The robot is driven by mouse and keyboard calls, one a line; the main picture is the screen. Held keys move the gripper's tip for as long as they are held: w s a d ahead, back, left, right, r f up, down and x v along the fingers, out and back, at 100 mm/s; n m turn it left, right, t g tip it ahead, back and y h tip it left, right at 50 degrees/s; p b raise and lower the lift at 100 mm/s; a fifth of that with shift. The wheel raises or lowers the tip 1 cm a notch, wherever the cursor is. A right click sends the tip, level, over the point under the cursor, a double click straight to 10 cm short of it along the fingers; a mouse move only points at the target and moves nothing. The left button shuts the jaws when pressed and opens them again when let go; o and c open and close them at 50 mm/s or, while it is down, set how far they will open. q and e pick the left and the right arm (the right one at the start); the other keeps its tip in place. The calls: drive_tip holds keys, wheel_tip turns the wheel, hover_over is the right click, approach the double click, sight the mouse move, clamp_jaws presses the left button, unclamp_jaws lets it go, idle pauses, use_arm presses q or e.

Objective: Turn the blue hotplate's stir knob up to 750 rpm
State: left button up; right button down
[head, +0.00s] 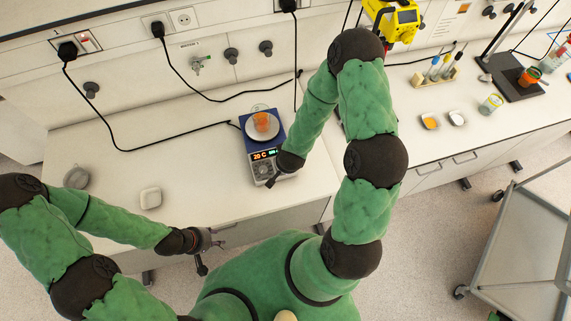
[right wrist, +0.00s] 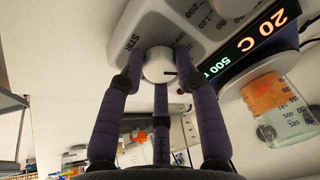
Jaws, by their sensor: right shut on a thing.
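The blue hotplate (head: 249,140) stands on the bench in the head view, its lit display (head: 263,155) reading 20 C. In the right wrist view the display (right wrist: 245,48) shows 20 C and, below it, a green 500. The white stir knob (right wrist: 158,68), beside the STIR label, has a dark pointer line on its face. My right gripper (right wrist: 157,75) is shut on this knob, its fingers around the sides. In the head view my right gripper (head: 271,182) is at the hotplate's front panel and hides part of it. My left gripper (head: 208,254) is open and empty at the bench's front edge.
A small white item (head: 150,197) and a round grey item (head: 76,177) lie on the bench to the left. A black cable runs behind the hotplate. The bench left of the hotplate is mostly clear.

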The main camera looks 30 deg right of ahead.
drive_tip(key=m, duration=0.2)
drive_tip(key=w+m, duration=0.1)
drive_tip(key=shift+d+r+m+h+b, duration=0.15)
drive_tip(key=shift+r+m+h+b, duration=0.1)
drive_tip(key=shift+m+h+b, duration=0.1)
drive_tip(key=shift+m, duration=1.55)
drive_tip(key=shift+d+r, duration=0.1)
drive_tip(key=c, duration=0.9)
unclamp_jaws()
drive_tip(key=shift+s, duration=0.2)
drive_tip(key=shift+f, duration=0.2)
drive_tip(key=shift+s, duration=0.1)
